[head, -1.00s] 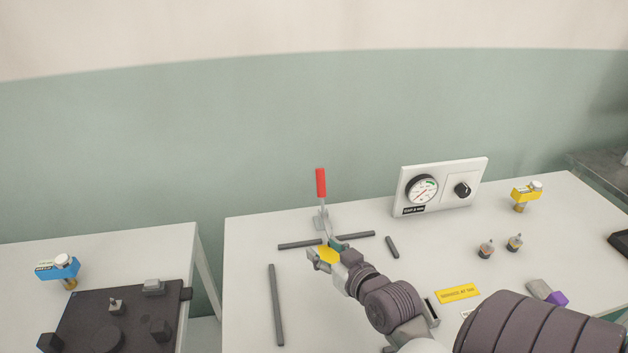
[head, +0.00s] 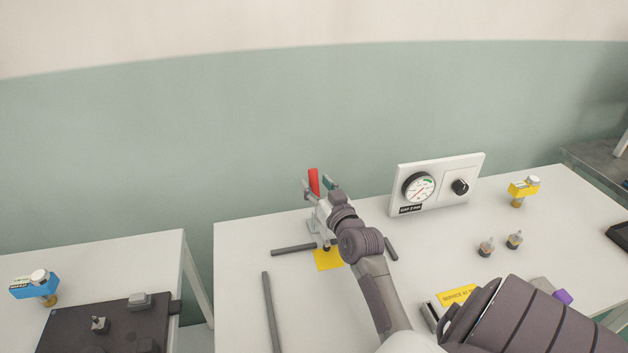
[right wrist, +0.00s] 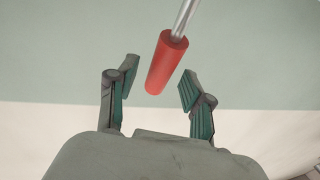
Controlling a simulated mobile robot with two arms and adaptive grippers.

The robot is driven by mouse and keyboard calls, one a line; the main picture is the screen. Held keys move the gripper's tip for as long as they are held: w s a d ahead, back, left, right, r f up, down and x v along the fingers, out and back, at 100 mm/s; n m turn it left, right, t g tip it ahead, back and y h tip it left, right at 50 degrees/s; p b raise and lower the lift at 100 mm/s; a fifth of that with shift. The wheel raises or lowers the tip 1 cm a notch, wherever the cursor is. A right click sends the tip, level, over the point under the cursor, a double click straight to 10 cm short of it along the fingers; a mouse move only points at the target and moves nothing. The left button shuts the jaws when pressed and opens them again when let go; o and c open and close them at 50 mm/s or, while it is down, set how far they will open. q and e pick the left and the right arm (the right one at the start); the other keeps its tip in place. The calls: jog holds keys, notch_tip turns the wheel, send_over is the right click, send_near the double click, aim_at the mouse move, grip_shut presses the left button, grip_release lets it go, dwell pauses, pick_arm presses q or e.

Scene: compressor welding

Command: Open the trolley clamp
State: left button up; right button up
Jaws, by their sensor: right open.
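The trolley clamp's red handle (head: 314,181) stands upright near the back edge of the white table, and its metal base (head: 318,228) shows partly behind my right arm. My right gripper (head: 318,184) is open at the height of the red handle. In the right wrist view the red handle (right wrist: 167,62) lies between the two spread fingers of my right gripper (right wrist: 157,80), with a gap on both sides. Its metal rod (right wrist: 184,18) runs up out of the picture. My left gripper is not in view.
A gauge panel (head: 436,184) stands right of the clamp. Dark bars (head: 271,310) and a yellow patch (head: 328,259) lie on the white table (head: 235,270). A yellow valve (head: 522,188) stands farther right. A second table at left holds a dark plate (head: 75,325) and a blue valve (head: 38,285).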

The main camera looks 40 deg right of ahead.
jog(key=shift+x, duration=1)
grip_shut()
